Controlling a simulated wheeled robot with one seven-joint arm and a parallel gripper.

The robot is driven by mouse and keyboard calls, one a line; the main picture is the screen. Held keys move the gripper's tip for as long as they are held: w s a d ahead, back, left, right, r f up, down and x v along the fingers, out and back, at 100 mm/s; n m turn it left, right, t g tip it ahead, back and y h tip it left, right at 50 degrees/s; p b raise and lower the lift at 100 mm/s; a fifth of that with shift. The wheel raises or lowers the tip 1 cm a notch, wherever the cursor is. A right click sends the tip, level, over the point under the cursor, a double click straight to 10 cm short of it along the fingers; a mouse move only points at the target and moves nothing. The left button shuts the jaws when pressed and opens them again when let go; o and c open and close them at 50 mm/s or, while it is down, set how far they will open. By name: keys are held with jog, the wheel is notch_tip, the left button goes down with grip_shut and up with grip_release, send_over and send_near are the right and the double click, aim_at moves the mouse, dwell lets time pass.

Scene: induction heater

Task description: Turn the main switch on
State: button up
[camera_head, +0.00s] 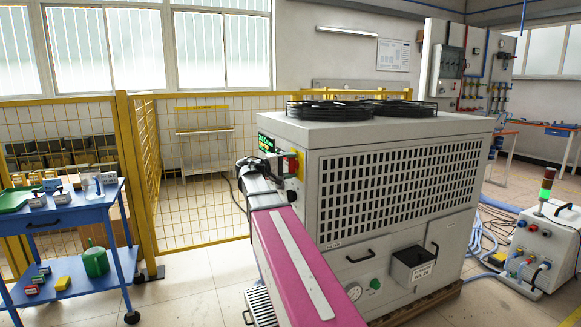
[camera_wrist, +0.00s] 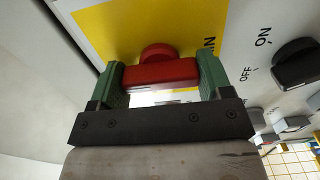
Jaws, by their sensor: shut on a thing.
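The main switch is a red rotary handle (camera_wrist: 160,72) on a yellow plate (camera_wrist: 120,28) in the wrist view. My gripper (camera_wrist: 162,80) has its two green-padded fingers on either side of the red handle and is shut on it. The handle's bar lies across the picture, between the fingers. Part of the lettering on the plate is hidden by a finger. In the head view, the switch shows as a small red and yellow patch (camera_head: 291,163) on the grey cabinet (camera_head: 315,150), with my arm reaching to it from the front.
A black knob (camera_wrist: 296,64) marked ON and OFF sits to the right of the yellow plate. A blue cart (camera_head: 75,215) stands at the left by the yellow fence (camera_head: 150,175). A white unit with a green lamp (camera_head: 545,240) and hoses stands at the right.

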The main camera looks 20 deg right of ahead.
dwell(0.3)
jog(key=o, duration=0.9)
jog(key=shift+a, duration=0.15)
jog(key=a, duration=1)
jog(key=shift+s+a, duration=0.2)
jog(key=shift+a, duration=0.1)
